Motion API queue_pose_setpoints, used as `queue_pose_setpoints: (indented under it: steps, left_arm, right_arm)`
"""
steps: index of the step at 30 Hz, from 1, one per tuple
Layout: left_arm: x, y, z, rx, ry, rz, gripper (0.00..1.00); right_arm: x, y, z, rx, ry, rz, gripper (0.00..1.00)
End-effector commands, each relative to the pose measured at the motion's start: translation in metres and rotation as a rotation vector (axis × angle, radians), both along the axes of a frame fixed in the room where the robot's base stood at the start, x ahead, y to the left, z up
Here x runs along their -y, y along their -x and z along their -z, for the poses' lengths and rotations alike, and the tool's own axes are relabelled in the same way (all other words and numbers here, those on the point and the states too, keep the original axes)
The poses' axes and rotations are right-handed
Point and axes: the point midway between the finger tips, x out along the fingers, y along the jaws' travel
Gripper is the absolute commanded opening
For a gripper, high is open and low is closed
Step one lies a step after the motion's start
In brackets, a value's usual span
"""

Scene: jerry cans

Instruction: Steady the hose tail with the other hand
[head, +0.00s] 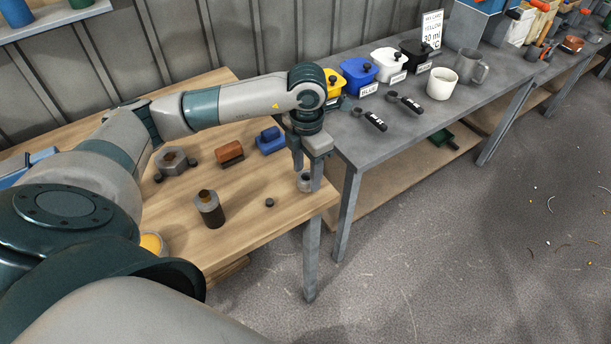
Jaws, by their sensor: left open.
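My left gripper (307,171) points down over the right end of the wooden bench (245,226), its two fingers apart. A small grey cylindrical piece (304,182) stands at the bench edge by the fingertips. It is partly hidden by a finger, and I cannot tell whether they touch. A dark upright fitting with a hexagonal top and brass-coloured bore (210,211) stands nearer the front. I cannot tell which piece is the hose tail. My right gripper is out of view.
On the wooden bench are a grey hex block (174,163), a brown piece (230,152), a blue piece (270,140) and a small black cap (269,202). A grey table (412,128) to the right carries lidded tubs, a white mug (441,83) and black-handled tools.

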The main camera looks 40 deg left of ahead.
Motion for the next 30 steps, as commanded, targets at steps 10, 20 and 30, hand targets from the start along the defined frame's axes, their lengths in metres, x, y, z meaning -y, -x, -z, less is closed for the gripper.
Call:
queue_pose_setpoints:
  steps: [10, 20, 30]
  left_arm:
    - [0.000, 0.000, 0.000, 0.000, 0.000, 0.000, 0.16]
    - [0.000, 0.000, -0.016, 0.001, 0.000, 0.000, 0.16]
    - [0.000, 0.000, -0.039, 0.001, -0.001, 0.001, 0.16]
  right_arm:
    - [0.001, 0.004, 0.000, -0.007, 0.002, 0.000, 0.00]
    - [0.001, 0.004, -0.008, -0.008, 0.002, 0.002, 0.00]
    - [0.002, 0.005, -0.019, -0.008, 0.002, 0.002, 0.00]
